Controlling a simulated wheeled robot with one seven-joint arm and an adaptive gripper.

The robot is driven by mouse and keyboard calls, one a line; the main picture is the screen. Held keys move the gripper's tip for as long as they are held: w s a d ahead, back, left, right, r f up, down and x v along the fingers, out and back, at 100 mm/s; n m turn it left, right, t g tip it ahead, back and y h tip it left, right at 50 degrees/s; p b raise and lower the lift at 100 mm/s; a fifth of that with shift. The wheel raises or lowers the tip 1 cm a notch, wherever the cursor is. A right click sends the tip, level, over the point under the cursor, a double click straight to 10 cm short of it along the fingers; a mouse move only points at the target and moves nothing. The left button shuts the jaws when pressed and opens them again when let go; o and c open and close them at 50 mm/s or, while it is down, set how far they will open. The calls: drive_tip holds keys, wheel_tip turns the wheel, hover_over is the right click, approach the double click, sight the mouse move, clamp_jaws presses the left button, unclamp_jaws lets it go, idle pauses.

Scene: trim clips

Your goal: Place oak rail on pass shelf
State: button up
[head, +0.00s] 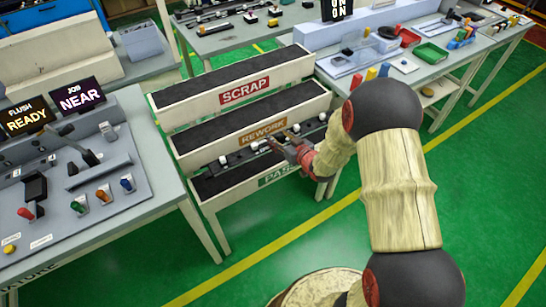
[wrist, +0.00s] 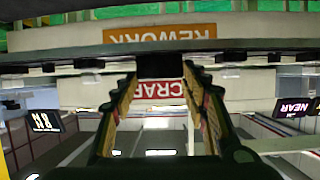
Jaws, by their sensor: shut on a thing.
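My gripper (head: 284,142) is shut on a long dark rail (head: 236,159) with several small white and black clips along it. I take this to be the oak rail; no oak colour shows on it. The rail is roughly level, in front of the rework tier and above the pass shelf (head: 213,187), whose green PASS label is partly hidden by my arm. I cannot tell whether the rail touches the shelf. In the wrist view, my gripper's two fingers (wrist: 160,80) are on either side of the rail (wrist: 70,68), which crosses the picture.
The rack's upper tiers are marked SCRAP (head: 245,90) and REWORK (head: 263,132). A grey control bench (head: 130,200) with levers and coloured knobs stands close at left. A table (head: 440,75) with trays is at right. Green floor is open in front.

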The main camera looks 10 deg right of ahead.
drive_tip(key=shift+w+d+f, duration=0.1)
drive_tip(key=shift+w+f, duration=0.05)
drive_tip(key=shift+f, duration=0.3)
drive_tip(key=shift+w+d+f, duration=0.1)
drive_tip(key=shift+w+f, duration=0.05)
drive_tip(key=shift+f, duration=0.25)
wheel_tip(320, 180, down, 9)
drive_tip(key=b, duration=0.3)
drive_tip(key=shift+b, duration=0.3)
drive_tip(key=o, duration=1.4)
drive_tip(key=shift+a+f, duration=0.1)
